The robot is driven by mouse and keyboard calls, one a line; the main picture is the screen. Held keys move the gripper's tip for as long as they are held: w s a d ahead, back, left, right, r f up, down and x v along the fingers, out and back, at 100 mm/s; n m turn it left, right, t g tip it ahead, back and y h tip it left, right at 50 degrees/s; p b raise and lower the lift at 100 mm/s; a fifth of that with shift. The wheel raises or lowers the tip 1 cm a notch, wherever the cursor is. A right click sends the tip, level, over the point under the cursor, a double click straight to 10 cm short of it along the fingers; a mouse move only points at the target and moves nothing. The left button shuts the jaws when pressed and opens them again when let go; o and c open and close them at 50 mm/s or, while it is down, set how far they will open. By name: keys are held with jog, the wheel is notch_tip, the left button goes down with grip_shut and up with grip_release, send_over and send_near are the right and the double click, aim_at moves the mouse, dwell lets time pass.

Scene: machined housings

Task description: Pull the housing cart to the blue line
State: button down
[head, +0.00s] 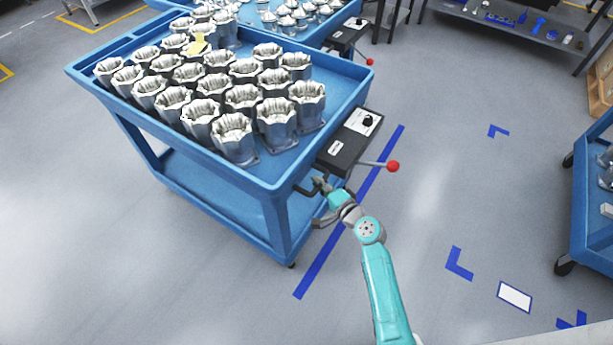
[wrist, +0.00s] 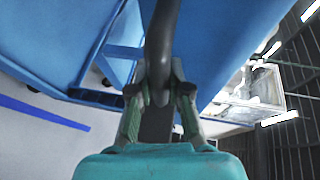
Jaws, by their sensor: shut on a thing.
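The housing cart (head: 262,186) is a blue two-shelf cart with rows of silver machined housings on its top tray, in the left half of the head view. My gripper (head: 324,194) is at the cart's near right corner, shut on the dark cart handle (head: 309,188). In the wrist view my gripper (wrist: 159,92) has its fingers on both sides of the dark handle bar (wrist: 163,38). The straight blue line (head: 318,264) runs diagonally on the floor along the cart's right side. My arm and the cart's control box hide part of it.
A black control box (head: 347,142) with a red-knobbed lever (head: 392,166) sticks out from the cart. Another blue cart (head: 262,14) stands close behind, and one (head: 592,200) stands at the right edge. Grey floor between is free, with blue corner marks (head: 459,264).

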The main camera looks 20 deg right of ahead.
jog(key=s+d, duration=0.4)
jog(key=s, duration=0.1)
jog(key=shift+s, duration=0.35)
jog(key=shift+f, duration=0.1)
jog(key=c, duration=1.1)
grip_release()
jog(key=v, duration=1.2)
